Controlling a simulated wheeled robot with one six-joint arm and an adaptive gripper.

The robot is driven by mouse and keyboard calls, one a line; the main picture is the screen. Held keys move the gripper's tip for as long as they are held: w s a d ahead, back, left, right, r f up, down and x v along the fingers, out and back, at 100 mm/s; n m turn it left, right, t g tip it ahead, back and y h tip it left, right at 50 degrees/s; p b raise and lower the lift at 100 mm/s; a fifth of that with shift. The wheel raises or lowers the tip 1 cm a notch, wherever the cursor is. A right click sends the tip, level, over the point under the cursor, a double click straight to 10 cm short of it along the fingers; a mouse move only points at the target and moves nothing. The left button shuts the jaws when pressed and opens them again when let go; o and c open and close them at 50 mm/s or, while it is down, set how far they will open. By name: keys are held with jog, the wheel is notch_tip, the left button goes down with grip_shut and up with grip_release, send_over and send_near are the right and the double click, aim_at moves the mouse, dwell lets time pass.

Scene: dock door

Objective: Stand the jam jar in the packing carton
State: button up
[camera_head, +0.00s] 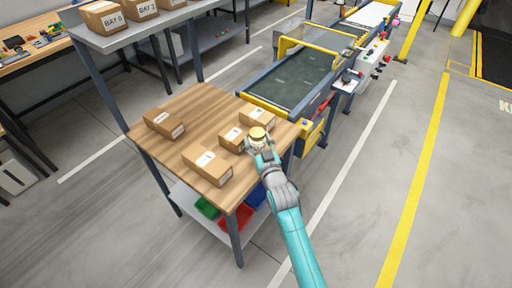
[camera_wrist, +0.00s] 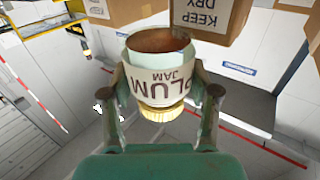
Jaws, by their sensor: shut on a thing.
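The jam jar (camera_wrist: 160,68) is pale with a "PLUM JAM" label and a gold lid (camera_wrist: 158,113). My gripper (camera_wrist: 168,98) is shut on it, one finger on each side. In the head view the jar (camera_head: 257,134) is upright, lid up, at my gripper (camera_head: 259,143), by the right edge of the wooden table (camera_head: 150,140). I cannot tell which carton is the packing carton; the cartons on the table look closed. My gripper hides part of the jar in the head view.
Cartons on the table stand at left (camera_head: 165,123), front (camera_head: 207,166), centre (camera_head: 233,138) and back right (camera_head: 257,116). A "KEEP DRY" carton (camera_wrist: 205,15) shows close behind the jar. A conveyor (camera_head: 290,80) adjoins the table's far right. A shelf with cartons (camera_head: 102,16) rises behind.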

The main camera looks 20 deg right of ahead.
aim_at(258, 148)
jog(key=shift+f, duration=1.8)
jog(key=shift+f, duration=0.1)
jog(key=o, duration=1.4)
jog(key=s, duration=1.2)
